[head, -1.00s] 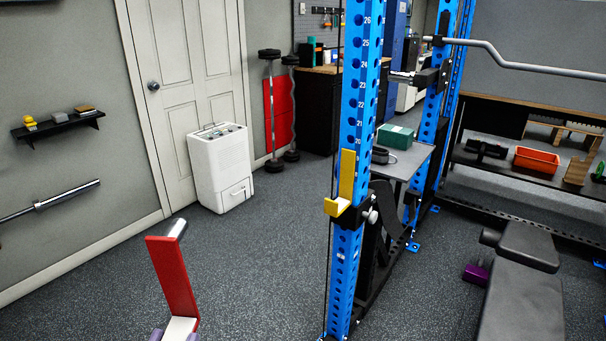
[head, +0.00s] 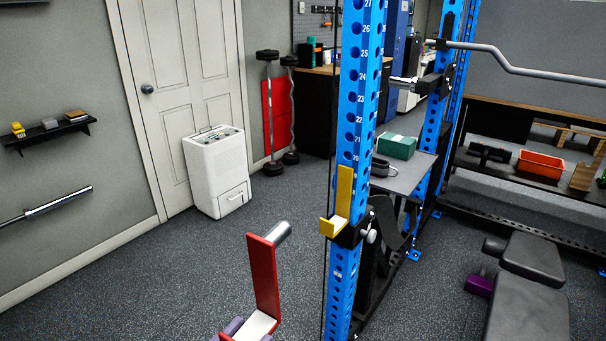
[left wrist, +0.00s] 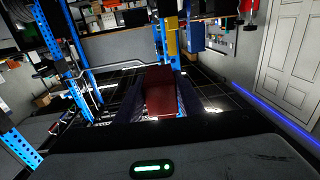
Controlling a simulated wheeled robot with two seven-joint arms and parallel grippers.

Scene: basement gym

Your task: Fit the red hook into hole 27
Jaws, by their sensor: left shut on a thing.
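The red hook (head: 264,276) stands upright at the bottom of the head view, with a silver peg at its top and a white lower arm. My left gripper (head: 248,329) is shut on its lower part; only the purple fingertips show. The left wrist view shows the hook's red plate (left wrist: 160,92) between the dark fingers. The blue rack upright (head: 357,120) is right of the hook, apart from it. Its label 27 is at the top edge, far above the hook; the hole there is partly cut off. My right gripper is out of view.
A yellow hook (head: 343,195) is fixed on the upright, below label 20. A bar (head: 520,70) crosses the rack at the upper right. A black bench (head: 530,280) stands at the right. The floor left of the upright is clear, up to a white dehumidifier (head: 217,170).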

